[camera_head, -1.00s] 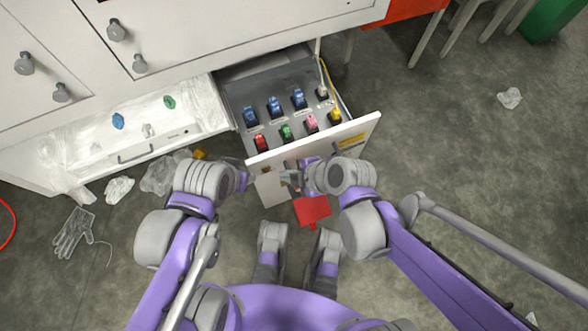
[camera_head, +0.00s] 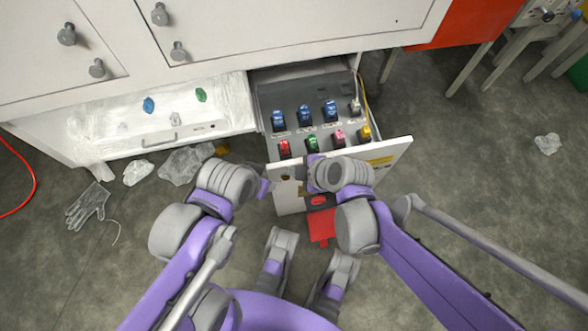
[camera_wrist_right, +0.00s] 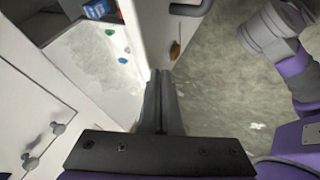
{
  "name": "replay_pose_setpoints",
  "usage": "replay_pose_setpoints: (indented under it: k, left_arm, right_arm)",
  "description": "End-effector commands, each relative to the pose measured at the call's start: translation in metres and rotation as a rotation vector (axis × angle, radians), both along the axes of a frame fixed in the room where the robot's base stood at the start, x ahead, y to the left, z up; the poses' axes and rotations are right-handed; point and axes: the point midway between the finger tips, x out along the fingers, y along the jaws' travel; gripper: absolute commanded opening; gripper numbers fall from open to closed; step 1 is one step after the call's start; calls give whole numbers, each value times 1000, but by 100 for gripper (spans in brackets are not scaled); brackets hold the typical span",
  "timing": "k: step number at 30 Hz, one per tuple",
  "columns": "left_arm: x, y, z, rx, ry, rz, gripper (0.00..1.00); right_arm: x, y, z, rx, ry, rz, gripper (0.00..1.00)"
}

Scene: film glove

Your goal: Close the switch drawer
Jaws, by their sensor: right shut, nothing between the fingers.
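The switch drawer (camera_head: 341,165) is pulled out of the white cabinet, with its front panel facing me. Inside are blue switches at the back and red, green, pink and yellow ones in front. My right gripper (camera_head: 298,168) is at the top edge of the drawer front, left of its middle. In the right wrist view its fingers (camera_wrist_right: 160,104) are shut together and empty, close to the white front panel (camera_wrist_right: 158,35) and its dark handle (camera_wrist_right: 190,8). I cannot tell whether they touch it. My left gripper (camera_head: 264,188) is near the front's left corner, its fingers unclear.
Crumpled plastic (camera_head: 187,162) and a clear glove (camera_head: 88,206) lie on the floor. A red piece (camera_head: 321,226) shows below the drawer front. Floor to the right is mostly clear.

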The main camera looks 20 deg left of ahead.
Motion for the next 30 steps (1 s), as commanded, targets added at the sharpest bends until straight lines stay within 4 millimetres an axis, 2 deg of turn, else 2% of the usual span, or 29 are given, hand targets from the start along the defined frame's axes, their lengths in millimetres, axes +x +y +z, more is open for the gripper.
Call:
replay_pose_setpoints:
  k: [5, 11, 30]
  left_arm:
    - [0, 0, -2, 0, 1, 0, 50]
    - [1, 0, -7, 0, 2, 0, 50]
    - [2, 0, -18, 0, 5, 0, 50]
  right_arm:
    - [10, 7, -1, 0, 0, 0, 0]
    - [40, 27, -1, 0, -1, 0, 0]
    - [183, 123, -1, 1, -2, 0, 0]
